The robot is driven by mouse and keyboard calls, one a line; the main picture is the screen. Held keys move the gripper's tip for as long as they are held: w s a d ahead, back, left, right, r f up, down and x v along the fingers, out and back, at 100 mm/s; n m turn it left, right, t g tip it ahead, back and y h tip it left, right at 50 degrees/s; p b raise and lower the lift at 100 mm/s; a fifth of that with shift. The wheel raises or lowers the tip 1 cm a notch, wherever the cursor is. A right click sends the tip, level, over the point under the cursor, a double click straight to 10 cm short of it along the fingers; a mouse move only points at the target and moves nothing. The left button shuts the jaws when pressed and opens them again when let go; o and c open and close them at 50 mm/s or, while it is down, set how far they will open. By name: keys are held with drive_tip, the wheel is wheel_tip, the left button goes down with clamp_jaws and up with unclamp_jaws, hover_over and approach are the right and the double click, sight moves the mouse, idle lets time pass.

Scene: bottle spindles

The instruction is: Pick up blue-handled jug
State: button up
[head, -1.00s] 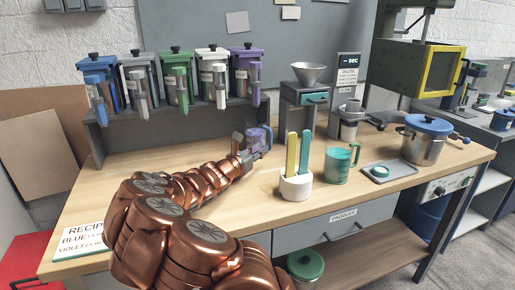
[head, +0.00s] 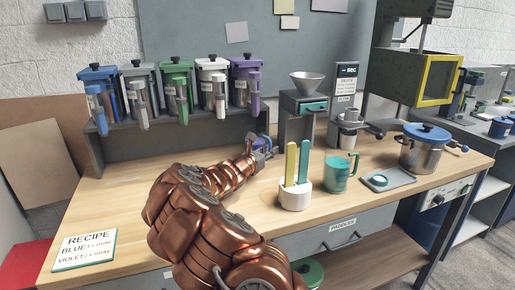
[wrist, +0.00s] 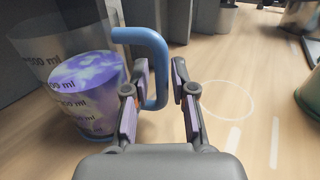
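The blue-handled jug (wrist: 82,95) is clear, with ml markings and swirled violet-blue contents. It stands upright at the left of the wrist view, its blue handle (wrist: 158,60) facing my gripper. My gripper (wrist: 158,75) is open, with one finger on each side of the handle's vertical bar. A gap shows on the right side; contact on the left is unclear. In the head view the jug (head: 263,146) is small and partly hidden by my gripper (head: 252,150), at the back middle of the bench.
A white holder (head: 295,197) with yellow and teal paddles and a teal jug (head: 340,173) stand to the right. The dispenser rack (head: 185,132) is behind on the left. A funnel unit (head: 300,105) stands behind right.

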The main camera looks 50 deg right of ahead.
drive_tip(key=shift+d, duration=0.1)
clamp_jaws()
idle(0.6)
